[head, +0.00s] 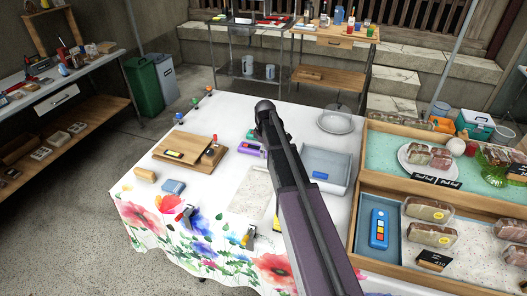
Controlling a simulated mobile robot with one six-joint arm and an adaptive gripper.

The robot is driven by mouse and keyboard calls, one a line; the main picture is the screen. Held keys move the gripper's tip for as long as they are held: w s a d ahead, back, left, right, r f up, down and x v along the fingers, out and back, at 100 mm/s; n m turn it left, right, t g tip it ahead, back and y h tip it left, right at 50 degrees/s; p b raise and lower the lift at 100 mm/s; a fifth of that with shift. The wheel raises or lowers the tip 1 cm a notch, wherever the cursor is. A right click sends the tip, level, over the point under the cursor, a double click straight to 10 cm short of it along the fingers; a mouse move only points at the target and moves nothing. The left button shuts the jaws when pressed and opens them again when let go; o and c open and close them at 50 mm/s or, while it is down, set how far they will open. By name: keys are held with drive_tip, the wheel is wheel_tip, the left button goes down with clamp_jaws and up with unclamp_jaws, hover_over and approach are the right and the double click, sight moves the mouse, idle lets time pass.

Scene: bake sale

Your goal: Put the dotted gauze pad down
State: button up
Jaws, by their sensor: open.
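I cannot pick out the dotted gauze pad for certain in the head view. A pale speckled flat sheet (249,190) lies on the flowered tablecloth, partly hidden by my arm. My arm crosses the middle of the table from the bottom edge, with a dark joint at its far end. My gripper and its fingers do not show; they may be hidden behind the arm. A blue block (173,187) lies on the cloth at the left front, near a tan block (145,175).
Wooden boards (165,145) lie on the left of the table (228,108). A grey tray (335,190) with a blue item and a clear round dish (335,122) are right of my arm. Wooden-edged trays (376,155) with wrapped loaves fill the right. Clips stand along the cloth's edges.

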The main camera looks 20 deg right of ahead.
drive_tip(key=shift+r+p, duration=1.05)
drive_tip(key=shift+r, duration=0.3)
drive_tip(key=s+a+m, duration=0.3)
drive_tip(key=s+m, duration=0.2)
drive_tip(key=s, duration=0.7)
drive_tip(key=s+a+m, duration=0.4)
drive_tip(key=s+m, duration=0.1)
drive_tip(key=s, duration=0.7)
drive_tip(key=shift+a+m, duration=0.3)
drive_tip(key=shift+m, duration=0.1)
